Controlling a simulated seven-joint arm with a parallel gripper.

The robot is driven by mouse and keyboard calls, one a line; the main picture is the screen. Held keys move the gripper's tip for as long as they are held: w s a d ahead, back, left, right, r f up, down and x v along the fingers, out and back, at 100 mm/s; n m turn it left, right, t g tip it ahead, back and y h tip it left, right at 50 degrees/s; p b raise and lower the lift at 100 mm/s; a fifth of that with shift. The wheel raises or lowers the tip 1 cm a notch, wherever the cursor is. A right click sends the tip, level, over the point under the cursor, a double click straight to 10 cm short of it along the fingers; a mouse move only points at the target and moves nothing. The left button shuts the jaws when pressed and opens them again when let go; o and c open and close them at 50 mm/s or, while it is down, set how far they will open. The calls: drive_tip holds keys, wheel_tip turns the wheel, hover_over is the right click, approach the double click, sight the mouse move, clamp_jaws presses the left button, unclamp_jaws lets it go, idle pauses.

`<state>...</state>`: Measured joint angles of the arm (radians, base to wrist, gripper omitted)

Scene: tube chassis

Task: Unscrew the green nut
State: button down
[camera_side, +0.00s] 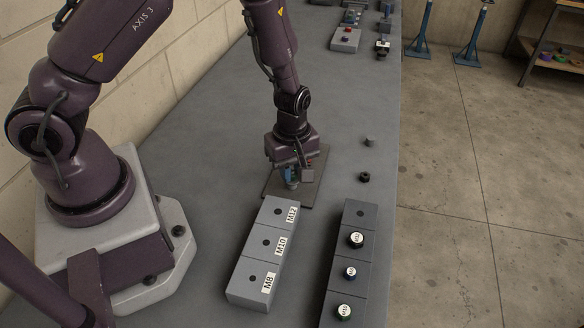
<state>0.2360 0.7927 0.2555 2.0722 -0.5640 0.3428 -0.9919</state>
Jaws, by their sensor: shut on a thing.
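My gripper (295,176) points down over a brown-grey base plate (280,197) on the bench, in the middle of the view. Its fingers are shut on a small part low over the plate. A little green and blue shows between and beside the fingers, which fits the green nut, but the nut is mostly hidden by the gripper. A small red part (310,163) shows just right of the fingers. The tube chassis on the plate is largely covered, so I cannot tell how the nut sits on its thread.
A light grey block (246,279) marked M12, M10 and M8 stands in front of the plate. A dark block (344,280) with white-topped parts stands to its right.

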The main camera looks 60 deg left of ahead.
drive_tip(key=shift+n, duration=0.8)
drive_tip(key=n, duration=0.4)
drive_tip(key=shift+n, duration=0.6)
drive_tip(key=n, duration=0.4)
drive_tip(key=shift+n, duration=0.4)
drive_tip(key=shift+r, duration=0.25)
drive_tip(key=shift+r, duration=2.4)
